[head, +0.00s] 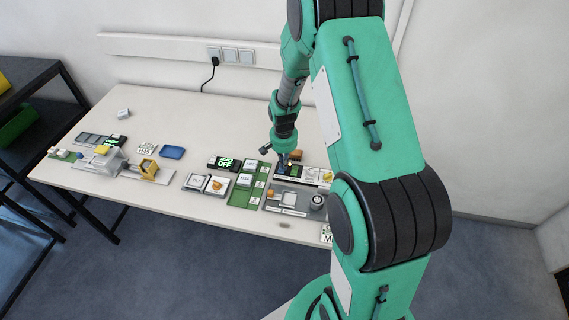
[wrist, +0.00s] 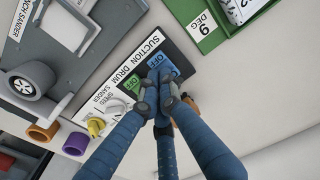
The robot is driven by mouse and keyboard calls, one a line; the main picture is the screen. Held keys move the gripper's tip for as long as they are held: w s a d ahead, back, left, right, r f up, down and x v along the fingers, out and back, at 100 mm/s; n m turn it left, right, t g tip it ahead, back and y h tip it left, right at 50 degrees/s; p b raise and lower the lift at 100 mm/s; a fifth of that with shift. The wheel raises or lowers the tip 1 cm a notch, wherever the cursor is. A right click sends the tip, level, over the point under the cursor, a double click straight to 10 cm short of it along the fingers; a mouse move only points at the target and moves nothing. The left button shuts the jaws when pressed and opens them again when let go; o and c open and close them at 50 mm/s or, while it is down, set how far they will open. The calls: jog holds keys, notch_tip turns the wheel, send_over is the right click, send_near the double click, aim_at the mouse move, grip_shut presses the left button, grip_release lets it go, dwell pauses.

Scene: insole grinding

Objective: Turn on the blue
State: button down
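A blue switch (wrist: 160,66) marked OFF sits on a black control panel (wrist: 176,52), beside the SUCTION label in the wrist view. A green switch (wrist: 132,86), also marked OFF, sits next to it by the DRUM label. My gripper (wrist: 163,92) has blue fingers with grey tips drawn together. The tips are over the lower edge of the blue switch and hide part of it. I cannot tell whether they touch it. In the head view my gripper (head: 283,161) points down at the panel (head: 292,172) at the back right of the table.
A yellow knob (wrist: 96,126) is on the same panel. A green tray (wrist: 212,40) marked 9 DEG lies at upper right. Other trays and a display reading OFF (head: 224,162) stand left on the table.

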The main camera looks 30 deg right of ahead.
notch_tip(320, 180, up, 14)
jog(key=s+a+p, duration=0.1)
jog(key=p, duration=0.2)
jog(key=shift+s+a+p, duration=0.25)
jog(key=shift+p, duration=0.1)
jog(key=shift+w+d+f+t+h+b, duration=0.15)
jog(key=shift+t+h+b, duration=0.15)
jog(key=shift+b, duration=1.65)
jog(key=shift+r+b, duration=0.3)
jog(key=shift+b, duration=0.5)
jog(key=shift+f, duration=0.15)
jog(key=b, duration=0.4)
send_near(283, 172)
jog(key=w+d+f, duration=0.1)
jog(key=f, duration=0.1)
jog(key=d+f, duration=0.1)
jog(key=f, duration=0.1)
jog(key=w+d+f, duration=0.1)
jog(key=f, duration=0.1)
jog(key=shift+w+f, duration=0.15)
jog(key=shift+w, duration=0.25)
jog(key=shift+w+d+p, duration=0.1)
jog(key=shift+p, duration=0.95)
